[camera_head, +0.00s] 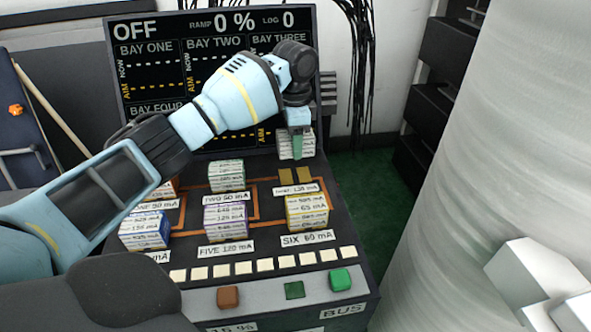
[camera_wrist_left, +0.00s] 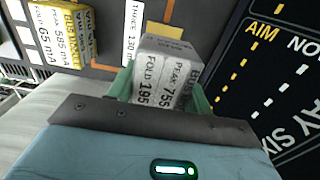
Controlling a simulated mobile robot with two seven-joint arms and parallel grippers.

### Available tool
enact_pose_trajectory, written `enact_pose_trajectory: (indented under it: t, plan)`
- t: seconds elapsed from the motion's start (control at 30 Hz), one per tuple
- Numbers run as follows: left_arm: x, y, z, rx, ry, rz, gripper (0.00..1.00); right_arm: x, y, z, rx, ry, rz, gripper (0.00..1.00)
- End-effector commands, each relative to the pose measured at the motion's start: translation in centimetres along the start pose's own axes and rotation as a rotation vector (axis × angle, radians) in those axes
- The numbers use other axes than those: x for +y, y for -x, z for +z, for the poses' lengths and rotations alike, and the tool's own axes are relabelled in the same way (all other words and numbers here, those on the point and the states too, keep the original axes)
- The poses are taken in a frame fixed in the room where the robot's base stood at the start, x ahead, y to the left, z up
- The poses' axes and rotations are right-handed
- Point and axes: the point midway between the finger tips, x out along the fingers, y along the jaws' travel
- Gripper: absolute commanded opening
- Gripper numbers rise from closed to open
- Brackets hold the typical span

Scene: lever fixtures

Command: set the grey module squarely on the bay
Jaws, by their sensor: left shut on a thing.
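The grey module (camera_wrist_left: 172,65) has white printed labels on its side and sits between the green fingers of my left gripper (camera_wrist_left: 165,90) in the left wrist view. In the head view the left gripper (camera_head: 297,146) points down with the module (camera_head: 309,146) in it, partly hidden behind a finger. The bay (camera_head: 296,176), labelled THREE 130 mA, is empty with two gold pads showing. The module is held beyond this bay, apart from the pads. In the wrist view one gold pad (camera_wrist_left: 164,31) shows past the module. My right gripper is not in view.
Other modules stand on the panel: green (camera_head: 226,176), purple (camera_head: 226,220), yellow (camera_head: 307,212) and blue (camera_head: 145,231). The screen (camera_head: 160,50) rises behind the panel. Small pale keys and coloured buttons (camera_head: 340,279) line the front.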

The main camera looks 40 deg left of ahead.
Motion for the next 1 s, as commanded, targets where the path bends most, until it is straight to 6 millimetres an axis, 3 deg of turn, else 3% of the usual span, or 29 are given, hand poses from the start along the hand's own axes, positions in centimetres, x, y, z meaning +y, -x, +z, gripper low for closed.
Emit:
enact_pose_trajectory:
  t: [0.1,0.37,0.7,1.0]
  plan:
    - [0.0,-2.2,0.1,-0.004,0.0,0.001,0.24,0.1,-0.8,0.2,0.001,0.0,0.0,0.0]
    - [0.0,-2.8,0.0,0.0,0.001,-0.001,0.24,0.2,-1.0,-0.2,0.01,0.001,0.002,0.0]
    - [0.0,-7.5,0.1,-0.003,0.001,0.001,0.24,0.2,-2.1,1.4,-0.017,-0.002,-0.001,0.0]
    - [0.0,-7.5,0.0,0.0,0.001,-0.001,0.24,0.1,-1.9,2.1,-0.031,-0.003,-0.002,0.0]
